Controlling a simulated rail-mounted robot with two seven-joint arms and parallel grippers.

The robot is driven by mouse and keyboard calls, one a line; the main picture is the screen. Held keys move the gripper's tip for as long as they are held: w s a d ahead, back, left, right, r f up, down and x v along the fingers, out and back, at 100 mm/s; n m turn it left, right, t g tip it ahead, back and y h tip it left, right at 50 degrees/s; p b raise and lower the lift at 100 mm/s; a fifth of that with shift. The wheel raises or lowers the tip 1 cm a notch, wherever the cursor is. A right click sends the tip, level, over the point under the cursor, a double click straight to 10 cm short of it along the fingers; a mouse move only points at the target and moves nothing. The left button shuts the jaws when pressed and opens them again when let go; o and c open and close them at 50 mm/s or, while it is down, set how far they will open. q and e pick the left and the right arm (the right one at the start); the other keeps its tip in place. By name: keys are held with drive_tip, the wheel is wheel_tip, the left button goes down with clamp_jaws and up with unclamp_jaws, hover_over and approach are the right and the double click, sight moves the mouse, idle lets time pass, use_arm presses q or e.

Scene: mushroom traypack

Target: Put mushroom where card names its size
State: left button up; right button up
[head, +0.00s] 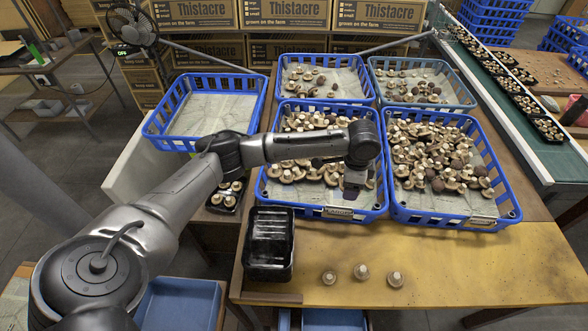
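My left arm reaches in from the left, and its gripper (352,190) points down over the front-middle blue crate (318,211). I cannot tell whether its fingers are open or hold anything. Pale mushrooms fill much of this crate. The front-right crate (400,213) holds pale and brown mushrooms. Small cards sit on the front rims, one on the middle crate (338,213) and one on the right crate (481,221); their print is too small to read. Three loose mushrooms stand apart on the yellow table: left (329,277), middle (361,271), right (395,279). My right gripper is not in view.
Empty black trays (270,244) are stacked left of the loose mushrooms. A small black tray (213,208) holds several mushrooms. Two more blue crates with mushrooms stand behind; an empty one (150,130) is at left. A conveyor (500,95) carries filled trays. The table's front right is clear.

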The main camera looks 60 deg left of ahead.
use_arm(q)
drive_tip(key=s+a+f+m, duration=0.1)
drive_tip(key=a+f+m, duration=0.15)
drive_tip(key=a, duration=0.25)
drive_tip(key=s+a+f+m, duration=0.1)
drive_tip(key=a+f, duration=0.3)
drive_tip(key=a, duration=0.2)
drive_tip(key=m, duration=0.4)
hover_over(294, 197)
wheel_tip(294, 197, down, 5)
wheel_tip(294, 197, down, 12)
drive_tip(key=b, duration=1.4)
drive_tip(key=shift+a, duration=0.1)
drive_tip(key=o, duration=0.8)
